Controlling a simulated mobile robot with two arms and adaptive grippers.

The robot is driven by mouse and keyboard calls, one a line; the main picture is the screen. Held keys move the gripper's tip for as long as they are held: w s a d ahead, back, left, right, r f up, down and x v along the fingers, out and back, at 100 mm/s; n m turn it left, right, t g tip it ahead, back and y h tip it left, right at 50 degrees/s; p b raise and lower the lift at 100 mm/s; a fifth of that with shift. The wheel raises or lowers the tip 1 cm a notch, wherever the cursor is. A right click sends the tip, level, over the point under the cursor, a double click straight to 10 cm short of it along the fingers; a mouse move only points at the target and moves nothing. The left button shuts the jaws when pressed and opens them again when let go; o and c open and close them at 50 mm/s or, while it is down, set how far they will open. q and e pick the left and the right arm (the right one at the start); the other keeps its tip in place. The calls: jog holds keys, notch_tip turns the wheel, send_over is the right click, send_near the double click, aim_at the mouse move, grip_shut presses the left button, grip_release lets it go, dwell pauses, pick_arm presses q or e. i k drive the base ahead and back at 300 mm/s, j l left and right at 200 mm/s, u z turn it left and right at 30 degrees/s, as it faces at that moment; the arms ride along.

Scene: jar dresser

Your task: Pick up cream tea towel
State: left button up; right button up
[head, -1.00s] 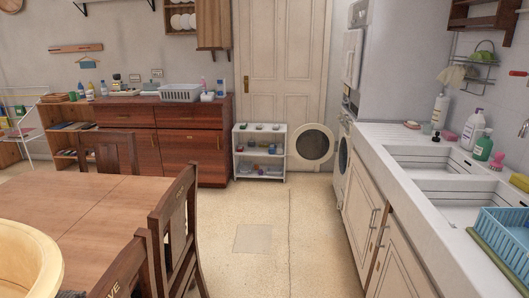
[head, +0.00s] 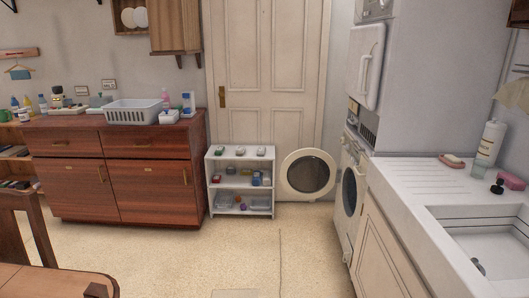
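A cream cloth-like thing (head: 514,92) hangs at the right edge of the head view, above the sink counter. It is partly cut off by the frame, and I cannot tell whether it is the cream tea towel. No other cream towel can be made out. Neither of my grippers is in view.
The sink counter (head: 410,180) runs along the right. A washing machine (head: 350,185) has its round door (head: 307,174) open into the room. A white shelf (head: 241,187) and a red-brown dresser (head: 112,188) stand at the back. A chair (head: 25,215) and table are front left. The middle floor is clear.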

aim_at(240, 150)
jog(key=i+u, duration=0.1)
jog(key=i, duration=0.95)
jog(key=i+l+u, duration=0.1)
jog(key=i, duration=0.95)
jog(key=i+j+u, duration=0.15)
jog(key=i+u, duration=0.2)
jog(key=i, duration=0.4)
jog(key=i+u, duration=0.35)
jog(key=i, duration=0.45)
